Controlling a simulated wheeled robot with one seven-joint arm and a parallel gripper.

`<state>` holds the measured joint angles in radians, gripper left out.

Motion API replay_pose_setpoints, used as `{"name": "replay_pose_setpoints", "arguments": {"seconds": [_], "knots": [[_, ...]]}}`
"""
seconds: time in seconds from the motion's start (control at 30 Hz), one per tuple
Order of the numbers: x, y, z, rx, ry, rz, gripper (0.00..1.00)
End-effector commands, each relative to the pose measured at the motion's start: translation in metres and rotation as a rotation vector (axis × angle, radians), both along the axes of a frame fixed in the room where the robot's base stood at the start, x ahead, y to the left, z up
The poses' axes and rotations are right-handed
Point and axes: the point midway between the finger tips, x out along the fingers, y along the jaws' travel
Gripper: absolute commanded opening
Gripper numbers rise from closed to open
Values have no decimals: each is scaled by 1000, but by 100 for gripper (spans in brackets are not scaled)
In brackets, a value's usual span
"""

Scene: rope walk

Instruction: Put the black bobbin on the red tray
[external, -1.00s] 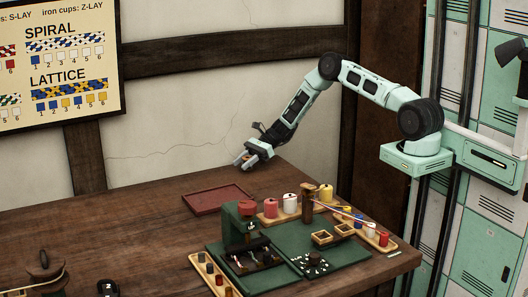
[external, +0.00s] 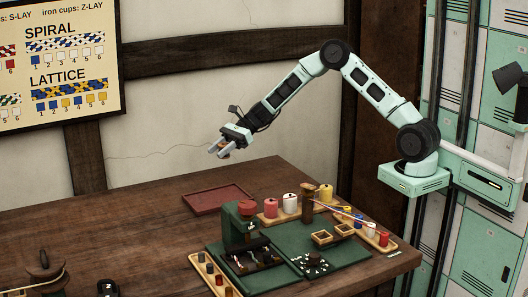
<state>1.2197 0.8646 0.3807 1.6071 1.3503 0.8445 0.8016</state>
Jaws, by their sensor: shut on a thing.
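The red tray (external: 218,197) lies flat and empty on the wooden table, left of the green stand. My gripper (external: 220,151) is in the air above and behind the tray, near the wall. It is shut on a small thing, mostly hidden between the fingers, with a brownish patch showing. I cannot tell from this view whether that thing is the black bobbin. I cannot make out a black bobbin for certain elsewhere.
A green stand (external: 238,228) is right of the tray. Behind it, a wooden rack (external: 270,219) holds red, white and yellow bobbins around a brown post. A black cup marked Z (external: 107,288) stands at the front left. The table left of the tray is clear.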

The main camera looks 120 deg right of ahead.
Motion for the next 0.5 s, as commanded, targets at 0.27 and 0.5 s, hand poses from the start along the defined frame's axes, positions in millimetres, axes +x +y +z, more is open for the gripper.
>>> {"name": "replay_pose_setpoints", "arguments": {"seconds": [0.27,0.5], "knots": [[58,73,0,3,3,38,15],[67,87,-21,11,8,41,15]]}}
